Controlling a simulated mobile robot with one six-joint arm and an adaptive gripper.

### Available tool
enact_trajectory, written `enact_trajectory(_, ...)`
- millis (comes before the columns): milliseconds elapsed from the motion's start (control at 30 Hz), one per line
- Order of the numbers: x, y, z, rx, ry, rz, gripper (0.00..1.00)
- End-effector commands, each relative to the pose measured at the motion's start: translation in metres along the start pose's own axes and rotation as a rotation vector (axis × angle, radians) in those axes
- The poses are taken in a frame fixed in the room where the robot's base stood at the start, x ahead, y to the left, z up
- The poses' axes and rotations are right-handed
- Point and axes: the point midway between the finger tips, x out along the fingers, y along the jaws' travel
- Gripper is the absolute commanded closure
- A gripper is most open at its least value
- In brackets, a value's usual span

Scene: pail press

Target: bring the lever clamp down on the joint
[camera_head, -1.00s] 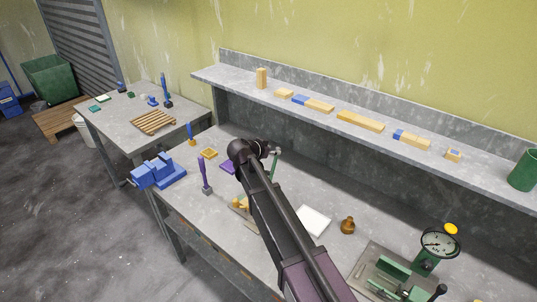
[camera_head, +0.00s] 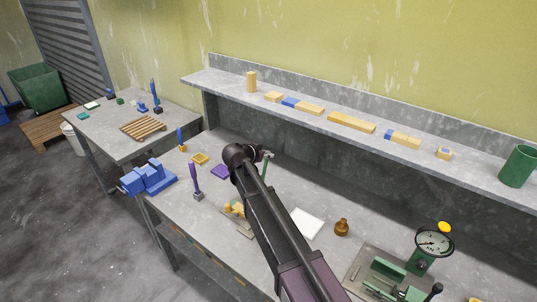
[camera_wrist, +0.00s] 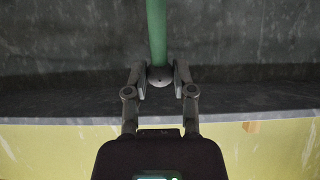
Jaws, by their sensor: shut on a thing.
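My gripper (camera_wrist: 160,78) is shut on the grey ball end of a green lever (camera_wrist: 157,25) in the wrist view. One finger is on each side of the ball. In the head view my gripper (camera_head: 265,155) is above the long bench, and part of the green lever (camera_head: 265,168) shows below it. The lever looks roughly upright there. Small yellow wooden pieces (camera_head: 236,208), perhaps the joint, lie beside a grey plate left of my arm. My arm hides the lever's base and part of these pieces, so I cannot tell how the clamp sits over them.
A purple-handled clamp (camera_head: 195,180) stands left of my arm, near a blue vise (camera_head: 148,177). A shelf (camera_head: 230,82) with wooden blocks runs behind.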

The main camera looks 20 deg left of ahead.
Motion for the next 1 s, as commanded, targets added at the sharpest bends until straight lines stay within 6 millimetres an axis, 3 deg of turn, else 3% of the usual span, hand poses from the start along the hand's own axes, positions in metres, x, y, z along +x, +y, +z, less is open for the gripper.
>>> enact_trajectory(700, -0.035, 0.001, 0.012, 0.001, -0.003, 0.0, 0.93)
enact_trajectory(1000, -0.039, 0.001, 0.014, 0.001, -0.002, 0.0, 0.94)
